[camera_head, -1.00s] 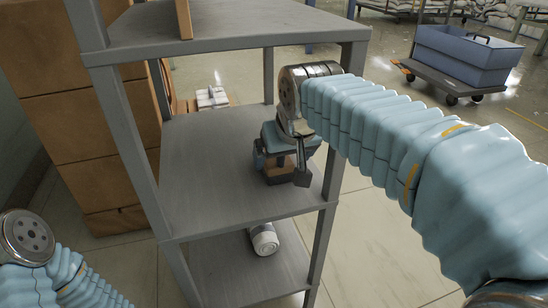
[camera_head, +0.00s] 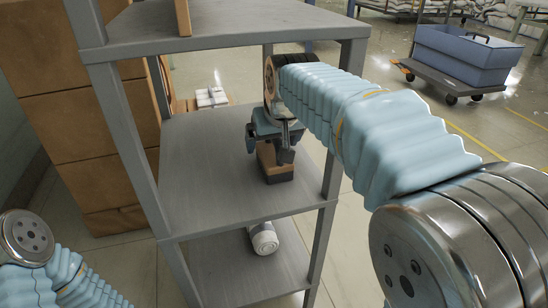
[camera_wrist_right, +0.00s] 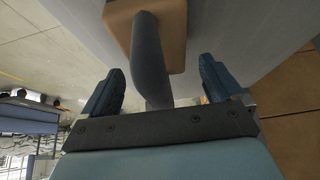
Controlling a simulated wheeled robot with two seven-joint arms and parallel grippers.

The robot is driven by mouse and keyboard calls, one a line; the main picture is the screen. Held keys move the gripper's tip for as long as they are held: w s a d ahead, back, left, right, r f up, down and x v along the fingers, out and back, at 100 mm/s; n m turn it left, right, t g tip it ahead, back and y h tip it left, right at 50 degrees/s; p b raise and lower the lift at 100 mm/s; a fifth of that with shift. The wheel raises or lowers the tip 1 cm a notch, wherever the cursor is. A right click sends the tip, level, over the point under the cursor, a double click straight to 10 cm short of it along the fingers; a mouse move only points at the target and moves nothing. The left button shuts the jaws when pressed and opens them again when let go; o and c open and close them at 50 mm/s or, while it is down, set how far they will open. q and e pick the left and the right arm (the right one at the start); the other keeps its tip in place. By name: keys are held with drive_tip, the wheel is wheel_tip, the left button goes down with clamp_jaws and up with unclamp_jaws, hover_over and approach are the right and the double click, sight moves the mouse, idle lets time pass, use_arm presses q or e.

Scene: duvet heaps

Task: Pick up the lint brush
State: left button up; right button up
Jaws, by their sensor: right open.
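The lint brush (camera_head: 268,158) has a tan wooden block with a dark underside and stands on the middle shelf (camera_head: 190,165) of a grey rack. In the right wrist view its tan block (camera_wrist_right: 178,50) is at the top, with a grey handle (camera_wrist_right: 148,55) pointing towards my gripper. My right gripper (camera_head: 272,143) is over the brush and partly hides it. In the wrist view, the open fingers (camera_wrist_right: 160,88) stand on either side of the handle, with gaps on both sides. My left gripper is out of view; only part of that arm shows at the lower left.
The top shelf (camera_head: 225,22) and posts close in the space around my right arm. A white cylinder (camera_head: 263,238) lies on the lower shelf. Stacked cardboard boxes (camera_head: 85,110) stand at left. A blue bin on a trolley (camera_head: 465,55) is at the back right.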

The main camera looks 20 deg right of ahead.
drive_tip(key=shift+c, duration=0.2)
drive_tip(key=c, duration=1.2)
drive_tip(key=shift+r, duration=0.15)
drive_tip(key=shift+r, duration=0.15)
drive_tip(key=shift+s, duration=0.1)
